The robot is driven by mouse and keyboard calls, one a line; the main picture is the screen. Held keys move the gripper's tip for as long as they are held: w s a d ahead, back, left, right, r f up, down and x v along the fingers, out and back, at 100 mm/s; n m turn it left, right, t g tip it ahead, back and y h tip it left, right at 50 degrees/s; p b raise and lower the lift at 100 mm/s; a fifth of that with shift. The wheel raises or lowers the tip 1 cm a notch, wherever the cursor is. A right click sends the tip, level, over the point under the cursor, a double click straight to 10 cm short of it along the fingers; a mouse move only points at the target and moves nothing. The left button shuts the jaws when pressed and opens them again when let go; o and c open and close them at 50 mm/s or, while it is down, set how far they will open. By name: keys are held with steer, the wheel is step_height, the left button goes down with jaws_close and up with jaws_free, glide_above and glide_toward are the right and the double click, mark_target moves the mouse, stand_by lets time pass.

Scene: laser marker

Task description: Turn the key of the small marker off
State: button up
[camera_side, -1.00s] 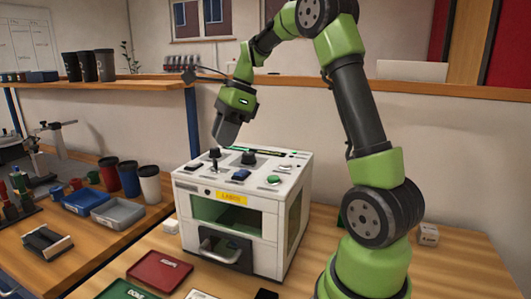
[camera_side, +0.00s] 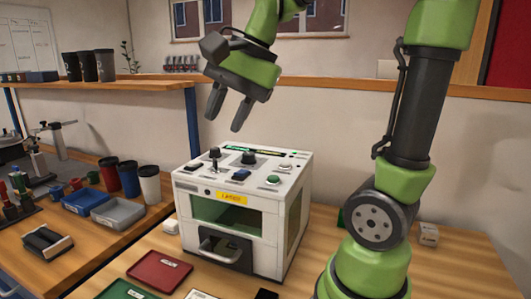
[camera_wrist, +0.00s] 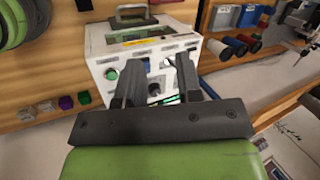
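The small marker (camera_side: 218,215) is a white box with a yellow label, standing on the wooden bench. Its top carries a tall black stick-like control (camera_side: 214,157), a black knob (camera_side: 249,157), a blue button (camera_side: 241,174) and a green button (camera_side: 273,180). I cannot tell for sure which black control is the key, or its angle. My gripper (camera_side: 223,122) is above the marker's top, apart from it, fingers spread and empty. In the wrist view, a black knob (camera_wrist: 154,89) shows between the fingers of my gripper (camera_wrist: 161,60), near the green button (camera_wrist: 111,74).
A red tray (camera_side: 160,271) and a green tray (camera_side: 122,290) lie in front of the marker. A white block (camera_side: 429,234) is at right. Cups and bins, including a grey bin (camera_side: 117,214), stand on the left bench. The air around my gripper is clear.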

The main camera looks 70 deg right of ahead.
steer(key=s+a+f+n+t, duration=0.2)
steer(key=s+a+n, duration=0.4)
steer(key=n, duration=0.5)
steer(key=shift+s+f+t, duration=0.3)
steer(key=shift+s+f, duration=0.45)
steer(key=shift+s, duration=0.6)
steer(key=shift+a, duration=0.1)
steer(key=shift+o, duration=0.4)
